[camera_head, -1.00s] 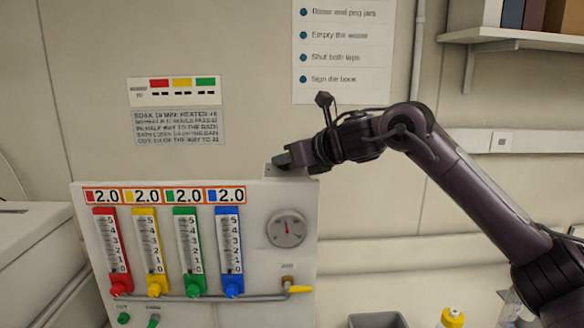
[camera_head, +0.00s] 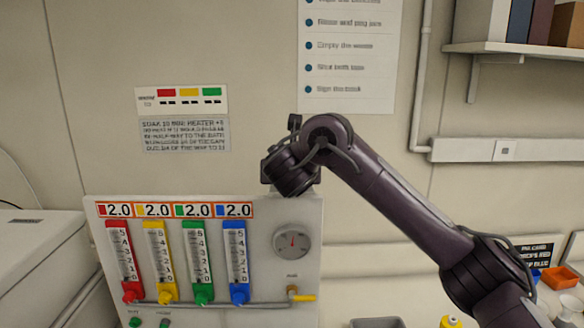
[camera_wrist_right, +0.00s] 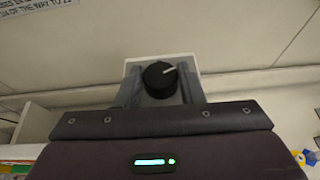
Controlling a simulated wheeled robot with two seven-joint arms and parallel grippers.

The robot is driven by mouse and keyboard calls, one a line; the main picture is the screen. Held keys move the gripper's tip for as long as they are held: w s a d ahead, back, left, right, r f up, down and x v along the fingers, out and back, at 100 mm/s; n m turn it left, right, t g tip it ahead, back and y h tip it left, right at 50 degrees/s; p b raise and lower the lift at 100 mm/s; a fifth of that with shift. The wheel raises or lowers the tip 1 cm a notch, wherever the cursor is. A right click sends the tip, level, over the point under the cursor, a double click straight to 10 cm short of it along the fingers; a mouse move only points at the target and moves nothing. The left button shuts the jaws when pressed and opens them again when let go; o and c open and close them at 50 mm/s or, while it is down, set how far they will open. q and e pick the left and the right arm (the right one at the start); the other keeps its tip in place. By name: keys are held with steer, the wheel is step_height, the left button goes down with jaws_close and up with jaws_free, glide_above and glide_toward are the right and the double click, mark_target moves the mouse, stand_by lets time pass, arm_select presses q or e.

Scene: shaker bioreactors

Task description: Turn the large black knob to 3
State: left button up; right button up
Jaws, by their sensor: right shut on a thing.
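The large black knob (camera_wrist_right: 159,79) sits on a pale mount (camera_wrist_right: 133,68) in the right wrist view. Its white pointer line points to the upper right of that picture. My right gripper (camera_wrist_right: 161,88) has one finger on each side of the knob and is shut on it. In the head view, my right wrist hangs over the top right corner of the white panel (camera_head: 265,290) and hides the knob and fingers. No number scale around the knob is readable. My left gripper is not in view.
The panel carries red, yellow, green and blue flow tubes (camera_head: 237,262), all reading 2.0, a round gauge (camera_head: 291,242) and a yellow-handled tap (camera_head: 302,297). A notice (camera_head: 183,134) and a checklist (camera_head: 345,50) hang on the wall. A shelf (camera_head: 520,48) is at upper right.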

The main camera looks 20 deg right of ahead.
steer(key=shift+a+f, duration=0.1)
steer(key=shift+f, duration=0.05)
steer(key=shift+a+f+m, duration=0.1)
steer(key=shift+m, duration=0.2)
steer(key=shift+m+g+h+p, duration=0.3)
steer(key=shift+h+p, duration=0.05)
steer(key=shift+h, duration=0.15)
steer(key=shift+w+m+g+h+p, duration=0.15)
steer(key=shift+m+g+h+p, duration=0.15)
steer(key=shift+m+g+h, duration=1.05)
steer(key=shift+t+h, duration=0.25)
steer(key=shift+t, duration=0.1)
steer(key=o, duration=1)
steer(key=shift+w, duration=0.1)
